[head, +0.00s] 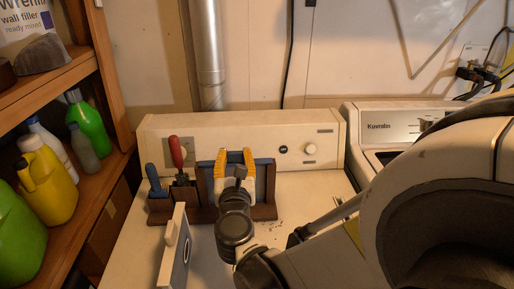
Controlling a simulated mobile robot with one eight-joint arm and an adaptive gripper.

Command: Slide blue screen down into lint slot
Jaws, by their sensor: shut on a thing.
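The blue screen (264,168) stands upright in a brown rack on top of the white machine, its middle hidden behind my gripper. My gripper (236,153), with yellow fingers, is shut on the blue screen near its top. Blue shows on both sides of the fingers. I cannot clearly make out the lint slot. An upright white panel (174,246) with a round dark-rimmed mark stands at the front left of the machine top; I cannot tell whether it belongs to the slot.
A red-handled tool (177,152) and a blue-handled tool (153,174) stand left of the screen. The control panel (325,135) rises behind. Shelves with bottles (50,180) border the left. A second machine (385,125) stands right. The machine top has bare room front left.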

